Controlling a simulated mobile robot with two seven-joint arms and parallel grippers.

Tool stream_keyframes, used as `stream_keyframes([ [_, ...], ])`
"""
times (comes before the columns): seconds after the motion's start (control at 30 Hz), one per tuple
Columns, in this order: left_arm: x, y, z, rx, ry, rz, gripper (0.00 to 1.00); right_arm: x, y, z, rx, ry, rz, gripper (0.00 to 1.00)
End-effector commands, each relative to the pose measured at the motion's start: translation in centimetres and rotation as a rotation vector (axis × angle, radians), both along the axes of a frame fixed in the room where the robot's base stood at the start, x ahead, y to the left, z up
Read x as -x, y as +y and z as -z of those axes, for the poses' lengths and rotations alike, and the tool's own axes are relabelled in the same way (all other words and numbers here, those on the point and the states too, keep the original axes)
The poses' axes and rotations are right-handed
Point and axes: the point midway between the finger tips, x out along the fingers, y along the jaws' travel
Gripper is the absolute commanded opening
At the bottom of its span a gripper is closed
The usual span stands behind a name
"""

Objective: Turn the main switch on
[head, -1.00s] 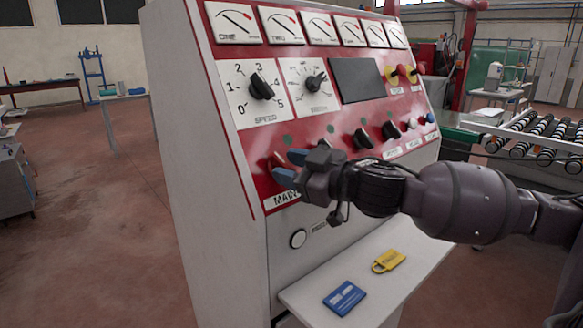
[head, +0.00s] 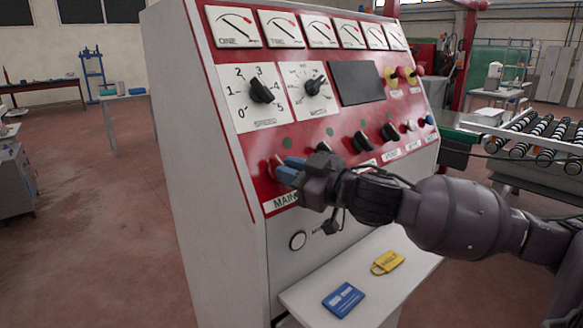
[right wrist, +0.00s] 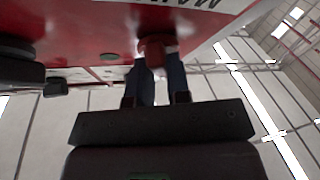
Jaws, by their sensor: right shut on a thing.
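The main switch (head: 277,163) is a small red knob at the lower left of the red panel, above the label "MAIN" (head: 285,201). My right gripper (head: 287,170) reaches it from the right, its blue fingers shut on the knob. In the right wrist view the red switch (right wrist: 154,48) sits between the two fingertips of the gripper (right wrist: 156,62). The fingers hide part of the switch, so its exact setting is hard to tell. My left gripper is not in view.
Black knobs (head: 361,141) stand right of the switch, with speed dial (head: 260,90) and meters (head: 236,26) above. A blue card (head: 343,299) and a yellow padlock (head: 387,262) lie on the shelf (head: 318,285).

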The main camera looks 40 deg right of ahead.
Motion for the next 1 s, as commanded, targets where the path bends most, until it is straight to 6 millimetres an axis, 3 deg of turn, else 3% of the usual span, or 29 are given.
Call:
stream_keyframes([
  [0.6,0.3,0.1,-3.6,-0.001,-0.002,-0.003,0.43,0.1,0.5,-0.1,-0.323,0.026,0.178,0.00],
  [1.0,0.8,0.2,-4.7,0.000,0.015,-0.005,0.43,0.1,0.7,0.0,-0.532,0.044,0.297,0.00],
])
